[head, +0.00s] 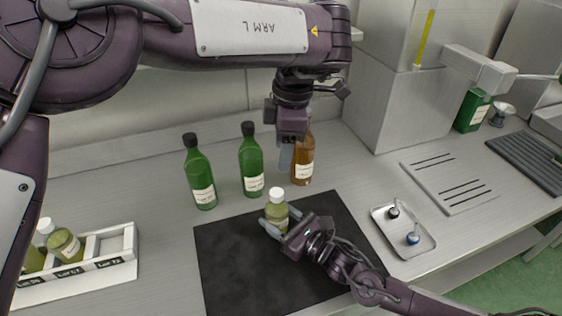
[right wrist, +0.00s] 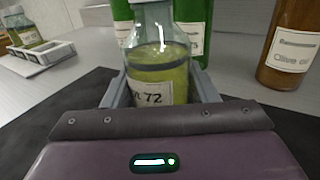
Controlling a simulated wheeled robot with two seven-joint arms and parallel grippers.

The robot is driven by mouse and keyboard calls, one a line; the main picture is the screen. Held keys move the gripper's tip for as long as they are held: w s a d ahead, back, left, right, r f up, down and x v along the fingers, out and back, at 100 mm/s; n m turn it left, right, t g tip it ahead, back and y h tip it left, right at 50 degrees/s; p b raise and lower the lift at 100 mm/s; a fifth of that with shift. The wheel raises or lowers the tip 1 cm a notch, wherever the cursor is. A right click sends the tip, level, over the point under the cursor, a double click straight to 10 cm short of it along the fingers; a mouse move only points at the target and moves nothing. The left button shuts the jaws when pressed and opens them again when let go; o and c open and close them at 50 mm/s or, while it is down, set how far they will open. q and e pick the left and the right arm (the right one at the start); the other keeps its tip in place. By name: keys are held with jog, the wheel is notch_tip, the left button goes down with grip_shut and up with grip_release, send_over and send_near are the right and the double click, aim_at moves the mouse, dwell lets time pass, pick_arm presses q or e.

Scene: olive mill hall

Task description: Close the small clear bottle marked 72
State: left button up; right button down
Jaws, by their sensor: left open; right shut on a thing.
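The small clear bottle marked 72 (head: 277,213) stands on the black mat (head: 228,262), with yellow-green liquid inside and its label facing me in the right wrist view (right wrist: 155,85). A white cap (head: 276,194) sits on its top in the head view; I cannot tell whether it is tight. The bottle's top is cut off in the right wrist view. My right gripper (head: 279,226) is shut around the bottle's body. My left gripper (head: 285,158) is open and empty, pointing down above and behind the bottle, apart from the cap.
Two green bottles (head: 200,178) and a brown bottle (head: 304,162) stand behind the mat, close to my left gripper. A white rack (head: 117,262) with small capped bottles is at the left. A metal tray (head: 404,245) with two small items and a slotted plate (head: 450,183) lie right.

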aim_at(286, 223)
pick_arm(q)
jog(key=shift+r, duration=0.25)
pick_arm(e)
jog(key=shift+c, duration=2.4)
grip_release()
jog(key=b+v, duration=0.2)
jog(key=v, duration=0.5)
jog(key=shift+d+f, duration=0.1)
pick_arm(q)
notch_tip(286, 223, down, 2)
pick_arm(e)
jog(key=shift+s+d, duration=0.25)
